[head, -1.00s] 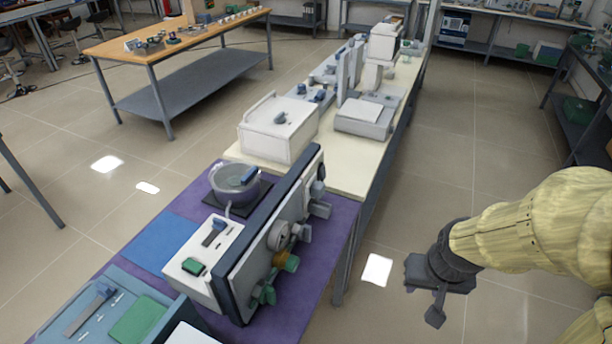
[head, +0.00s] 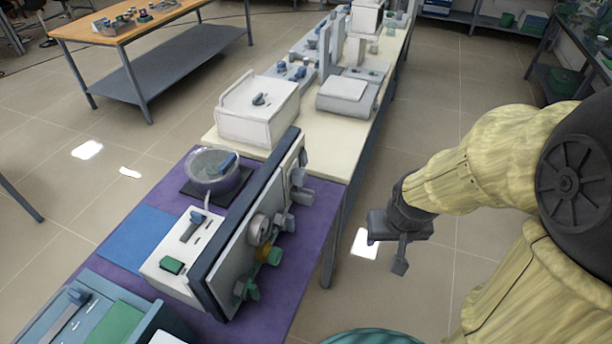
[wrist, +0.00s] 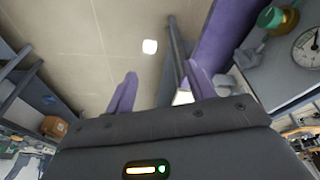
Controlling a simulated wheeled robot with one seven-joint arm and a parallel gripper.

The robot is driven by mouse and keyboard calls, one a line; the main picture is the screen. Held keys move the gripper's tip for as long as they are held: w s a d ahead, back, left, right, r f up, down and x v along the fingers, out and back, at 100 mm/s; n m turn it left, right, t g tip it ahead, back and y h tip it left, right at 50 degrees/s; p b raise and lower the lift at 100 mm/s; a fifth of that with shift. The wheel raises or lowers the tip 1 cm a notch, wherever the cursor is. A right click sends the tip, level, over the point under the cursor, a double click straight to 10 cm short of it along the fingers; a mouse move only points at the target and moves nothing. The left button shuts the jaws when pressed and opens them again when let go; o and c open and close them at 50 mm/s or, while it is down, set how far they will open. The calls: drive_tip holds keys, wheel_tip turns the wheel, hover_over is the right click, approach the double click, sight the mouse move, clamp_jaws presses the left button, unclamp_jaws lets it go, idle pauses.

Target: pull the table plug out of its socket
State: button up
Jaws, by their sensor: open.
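I cannot make out a plug seated in a socket for certain in either view. The likely area is the upright panel (head: 236,262) on the purple-topped table (head: 290,300), which carries grey, green and yellow fittings and a round gauge (head: 258,229). My gripper (head: 401,258) is in the air to the right of the table, over the floor and apart from the panel. The gauge (wrist: 308,46) and a green fitting (wrist: 271,18) show at that view's upper right.
A white box-shaped unit (head: 257,112) and a round bowl (head: 212,172) stand on the bench left of and behind the panel. A wooden-topped table (head: 120,25) is at the far left. The floor (head: 430,130) right of the bench is open.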

sight(305, 176)
drive_tip(key=w+d+f+n+t+y+b, duration=0.1)
drive_tip(key=w+f+n+t+y+b, duration=0.2)
drive_tip(key=w, duration=0.8)
drive_tip(key=w+d+n+t+y+b, duration=0.1)
drive_tip(key=w+n+t+b, duration=0.3)
drive_tip(key=w, duration=0.8)
drive_tip(key=s+a+f+n+g+y+b, duration=0.3)
drive_tip(key=f+n+y, duration=0.3)
drive_tip(key=y, duration=0.7)
drive_tip(key=shift+a+n+g+b, duration=0.15)
drive_tip(key=shift+n+g+b, duration=0.25)
drive_tip(key=shift+b, duration=0.35)
drive_tip(key=shift+a, duration=0.1)
drive_tip(key=p+x, duration=0.1)
drive_tip(key=x, duration=1.6)
drive_tip(key=shift+a+r+p, duration=0.1)
drive_tip(key=shift+a+p, duration=0.05)
drive_tip(key=shift+p, duration=0.15)
